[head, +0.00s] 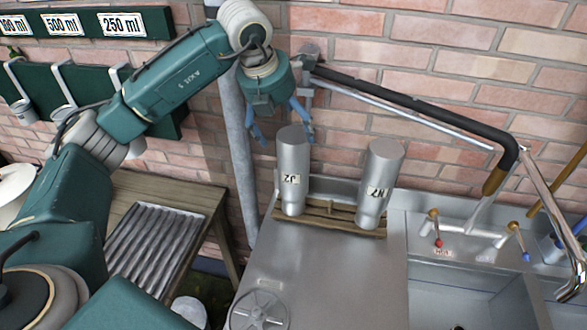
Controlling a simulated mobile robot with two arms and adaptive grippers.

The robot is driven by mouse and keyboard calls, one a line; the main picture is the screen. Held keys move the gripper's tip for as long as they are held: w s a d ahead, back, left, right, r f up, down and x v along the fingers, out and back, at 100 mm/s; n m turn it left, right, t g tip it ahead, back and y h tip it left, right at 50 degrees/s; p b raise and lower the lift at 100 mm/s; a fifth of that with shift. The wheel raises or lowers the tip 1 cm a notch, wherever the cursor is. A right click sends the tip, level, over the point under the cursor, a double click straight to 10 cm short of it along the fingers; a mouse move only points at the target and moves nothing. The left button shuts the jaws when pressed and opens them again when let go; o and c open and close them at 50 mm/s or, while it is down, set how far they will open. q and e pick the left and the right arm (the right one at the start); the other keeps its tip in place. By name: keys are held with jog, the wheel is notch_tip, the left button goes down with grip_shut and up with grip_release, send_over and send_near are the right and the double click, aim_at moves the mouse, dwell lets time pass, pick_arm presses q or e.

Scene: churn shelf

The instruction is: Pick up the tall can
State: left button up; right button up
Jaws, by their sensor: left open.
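Two tall silver cans stand on a small wooden slatted rack (330,222) at the back of the steel counter. The left can (292,165) has a small white label that seems to read J2. The right can (380,170) has a similar label and looks tilted in the picture. My right gripper is not in view.
A black-sleeved pipe (410,100) runs along the wall above the cans. A tap with brass handles (470,235) and a sink (465,290) are at the right. A vertical grey pipe (238,150) stands left of the cans.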

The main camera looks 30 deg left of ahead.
aim_at(292, 136)
pick_arm(q)
jog(key=shift+w+f, duration=0.15)
jog(key=shift+f, duration=0.1)
jog(key=p+x, duration=0.3)
jog(key=x, duration=0.1)
jog(key=shift+d+f, duration=0.1)
jog(key=shift+d, duration=0.2)
jog(key=shift+w+f, duration=0.15)
jog(key=shift+f, duration=0.25)
jog(key=c, duration=1.8)
jog(key=shift+r, duration=0.1)
jog(key=shift+c, duration=0.6)
